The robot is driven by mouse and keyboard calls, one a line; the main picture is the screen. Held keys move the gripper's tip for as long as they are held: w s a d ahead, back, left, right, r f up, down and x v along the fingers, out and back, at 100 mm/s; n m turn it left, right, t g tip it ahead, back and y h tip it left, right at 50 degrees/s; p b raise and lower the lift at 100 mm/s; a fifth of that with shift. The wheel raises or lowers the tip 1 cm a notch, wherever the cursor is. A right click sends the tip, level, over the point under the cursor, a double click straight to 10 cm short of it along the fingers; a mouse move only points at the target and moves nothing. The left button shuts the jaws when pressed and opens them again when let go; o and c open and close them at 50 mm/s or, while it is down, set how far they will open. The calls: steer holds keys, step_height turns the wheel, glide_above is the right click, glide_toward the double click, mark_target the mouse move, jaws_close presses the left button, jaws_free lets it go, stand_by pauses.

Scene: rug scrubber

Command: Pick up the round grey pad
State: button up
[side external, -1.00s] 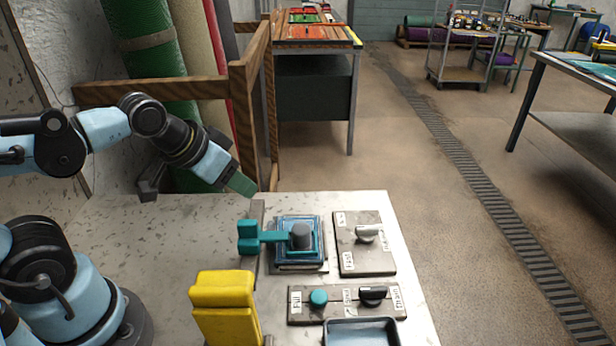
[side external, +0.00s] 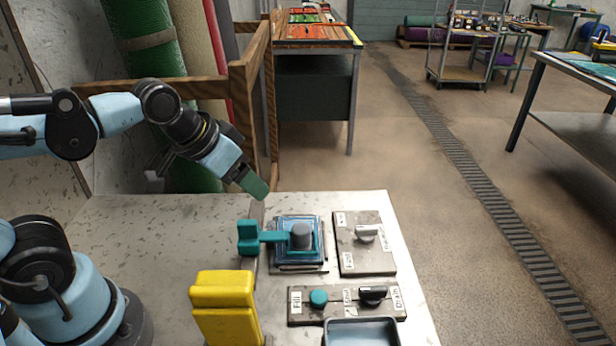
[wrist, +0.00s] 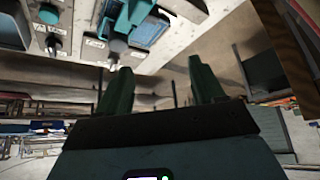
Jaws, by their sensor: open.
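A short round grey piece (side external: 301,235), the best match for the round grey pad, sits upright on a blue square unit (side external: 284,222) on the bench. A teal bar with a wider end (side external: 247,238) reaches to it from the left.
A yellow block (side external: 225,305) stands at the bench's front. A knob plate (side external: 362,255) lies right of the unit, a labelled panel with knobs (side external: 345,301) in front, and a dark tray (side external: 362,328) nearer still. A wooden rack (side external: 245,85) with rolled rugs stands behind.

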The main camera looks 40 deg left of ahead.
mark_target(300, 228)
steer(key=w+d+r+m+g, duration=0.2)
steer(key=w+d+g, duration=0.1)
steer(key=d, duration=0.4)
steer(key=shift+s+x, duration=0.2)
steer(key=shift+x, duration=1.75)
steer(key=shift+s+x, duration=0.15)
steer(key=shift+x, duration=1.8)
steer(key=shift+s+x, duration=0.2)
steer(key=shift+x, duration=1.75)
steer(key=shift+d+f, duration=0.1)
steer(key=shift+d, duration=0.05)
steer(key=shift+c, duration=0.2)
jaws_close()
